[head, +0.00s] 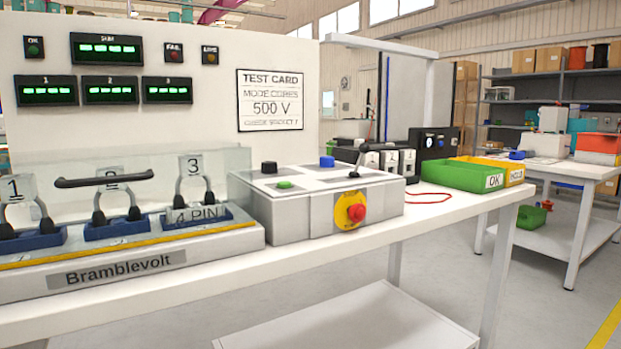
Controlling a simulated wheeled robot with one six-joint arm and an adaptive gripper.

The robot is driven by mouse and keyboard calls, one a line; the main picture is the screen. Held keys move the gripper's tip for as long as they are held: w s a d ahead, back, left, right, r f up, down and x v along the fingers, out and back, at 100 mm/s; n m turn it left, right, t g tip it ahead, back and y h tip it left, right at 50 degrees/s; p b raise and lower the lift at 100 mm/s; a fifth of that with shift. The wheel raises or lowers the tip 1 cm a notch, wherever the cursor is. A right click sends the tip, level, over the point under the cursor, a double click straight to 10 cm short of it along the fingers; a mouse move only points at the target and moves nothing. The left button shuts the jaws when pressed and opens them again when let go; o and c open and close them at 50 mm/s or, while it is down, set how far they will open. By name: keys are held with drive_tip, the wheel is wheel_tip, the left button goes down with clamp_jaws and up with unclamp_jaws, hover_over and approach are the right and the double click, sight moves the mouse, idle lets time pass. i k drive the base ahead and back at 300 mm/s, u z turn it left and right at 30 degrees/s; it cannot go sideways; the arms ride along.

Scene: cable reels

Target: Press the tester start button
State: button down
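The tester's control box (330,205) stands on the white bench, light grey with a sloped top. A low green button (285,184) sits on its top at the front left; no label on it is readable. A black knob (268,167) and a blue knob (327,161) sit behind it. A red mushroom button on a yellow disc (355,212) is on the front face. A black-handled lever (358,160) stands at the right of the top. The display panel (180,130) behind shows several lit green readouts. My gripper is not in view.
Left of the box is a fixture with a clear cover (130,175), black handle and numbered sockets. Right of it lie a red cable (428,197), a green OK bin (468,176) and a yellow bin (508,167). Floor is free in front of the bench's right end.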

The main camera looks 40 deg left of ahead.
sight(285, 184)
drive_tip(key=u, duration=0.5)
drive_tip(key=i, duration=0.9)
drive_tip(key=u, duration=0.7)
